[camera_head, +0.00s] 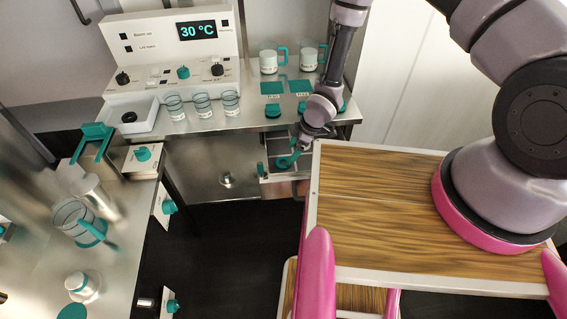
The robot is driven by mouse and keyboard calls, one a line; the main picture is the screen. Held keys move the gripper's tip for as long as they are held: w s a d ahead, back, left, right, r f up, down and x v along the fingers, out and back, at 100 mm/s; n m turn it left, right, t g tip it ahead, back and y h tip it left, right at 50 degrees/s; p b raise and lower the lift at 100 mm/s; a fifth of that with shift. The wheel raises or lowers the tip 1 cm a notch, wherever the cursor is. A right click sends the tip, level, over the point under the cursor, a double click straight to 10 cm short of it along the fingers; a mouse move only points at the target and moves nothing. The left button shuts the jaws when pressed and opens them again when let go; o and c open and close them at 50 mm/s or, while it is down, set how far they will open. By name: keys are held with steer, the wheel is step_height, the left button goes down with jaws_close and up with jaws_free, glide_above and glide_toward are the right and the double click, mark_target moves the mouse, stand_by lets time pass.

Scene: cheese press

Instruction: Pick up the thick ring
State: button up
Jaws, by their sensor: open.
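My gripper (297,147) hangs at the end of my arm, over a small open drawer (277,189) below the front edge of the metal counter. The jaws are small and partly hidden by the wrist; nothing shows clearly between them. In the drawer lie teal pieces, and a curved teal piece (287,162) is just below the gripper; it may be a ring, but I cannot tell if it is the thick one or whether the gripper touches it. A small dark ring-like piece (128,117) lies on a white tray (141,124) at the left of the counter.
The counter holds a control box (172,52) reading 30 °C, several clear beakers (202,104), white cups (268,62) and teal squares (272,88). A side bench (113,265) with a jug stands at left. My wood-topped base fills the lower right. Dark floor (215,255) between is clear.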

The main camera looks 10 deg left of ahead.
mark_target(283, 162)
steer(key=shift+x, duration=2.65)
steer(key=shift+w+a, duration=0.1)
steer(key=shift+w, duration=0.05)
steer(key=c, duration=1.4)
steer(key=shift+r, duration=0.1)
